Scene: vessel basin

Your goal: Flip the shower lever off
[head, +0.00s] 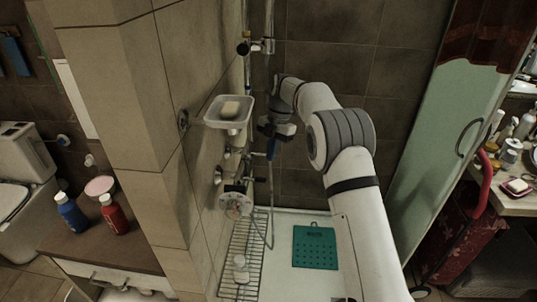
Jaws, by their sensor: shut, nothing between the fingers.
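The shower fittings (227,152) are on the tiled wall, below a white soap dish (222,112) holding a pale soap bar. A round shower head (236,205) hangs lower down, with a hose looping beneath it. I cannot tell for certain which small fitting is the lever, or its position. My arm reaches in from the lower right. My gripper (272,150) is shut and empty, pointing down just right of the fittings. It appears apart from them, though the small view leaves contact unclear.
A wire rack (242,262) with a white bottle (240,268) and a green mat (315,246) lie in the shower floor. A vertical rail stands behind the soap dish. A glass door (440,130) stands at right. Blue and red bottles stand on a counter at left.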

